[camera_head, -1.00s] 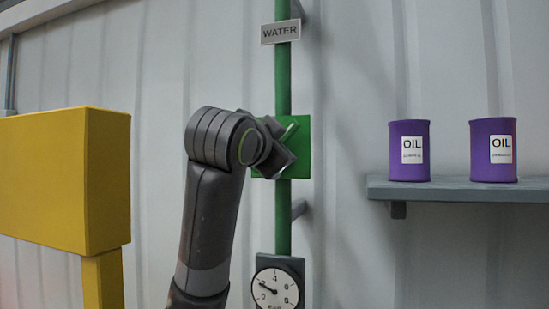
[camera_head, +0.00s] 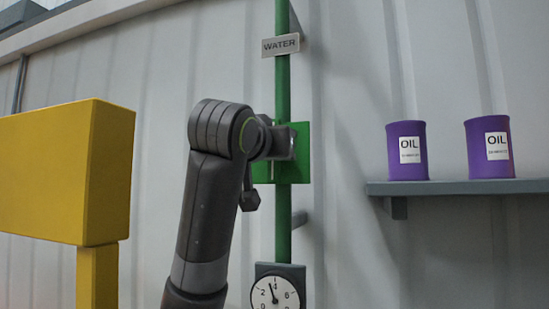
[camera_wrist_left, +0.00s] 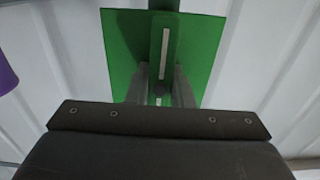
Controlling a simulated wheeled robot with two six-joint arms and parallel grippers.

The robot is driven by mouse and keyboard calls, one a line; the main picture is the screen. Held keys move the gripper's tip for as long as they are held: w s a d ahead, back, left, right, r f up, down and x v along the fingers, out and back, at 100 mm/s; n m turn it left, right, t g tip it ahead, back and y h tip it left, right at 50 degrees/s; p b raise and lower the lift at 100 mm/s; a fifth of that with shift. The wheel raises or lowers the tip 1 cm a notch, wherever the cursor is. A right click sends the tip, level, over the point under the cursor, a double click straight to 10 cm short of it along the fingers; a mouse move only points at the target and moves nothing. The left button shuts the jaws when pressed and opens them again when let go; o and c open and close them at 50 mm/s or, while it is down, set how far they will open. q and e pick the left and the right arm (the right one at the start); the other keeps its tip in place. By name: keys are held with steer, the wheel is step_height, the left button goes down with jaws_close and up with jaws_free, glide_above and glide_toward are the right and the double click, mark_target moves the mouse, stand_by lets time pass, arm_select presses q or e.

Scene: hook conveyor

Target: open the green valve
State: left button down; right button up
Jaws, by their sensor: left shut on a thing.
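The green valve shows in the head view as a square green plate (camera_head: 303,165) on a green vertical pipe (camera_head: 283,90) under a WATER sign (camera_head: 281,45). My left gripper (camera_head: 285,143) is in front of the plate and hides most of the handle. In the left wrist view the plate (camera_wrist_left: 200,50) carries a green handle with a light stripe (camera_wrist_left: 165,50). The fingers of my left gripper (camera_wrist_left: 160,92) stand on both sides of the handle's near end, shut on it. My right gripper is out of view.
A round gauge (camera_head: 277,293) sits on the pipe below the valve, its needle pointing up. A yellow box on a post (camera_head: 60,170) stands at the left. Two purple oil cans (camera_head: 407,150) stand on a grey shelf (camera_head: 460,187) at the right.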

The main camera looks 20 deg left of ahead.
arm_select(q)
steer(key=shift+f, duration=0.1)
stand_by(0.5)
steer(key=c, duration=1.3)
jaws_free()
steer(key=shift+s, duration=0.1)
steer(key=s+b, duration=1.7)
steer(key=shift+s+a, duration=0.1)
steer(key=shift+a, duration=0.2)
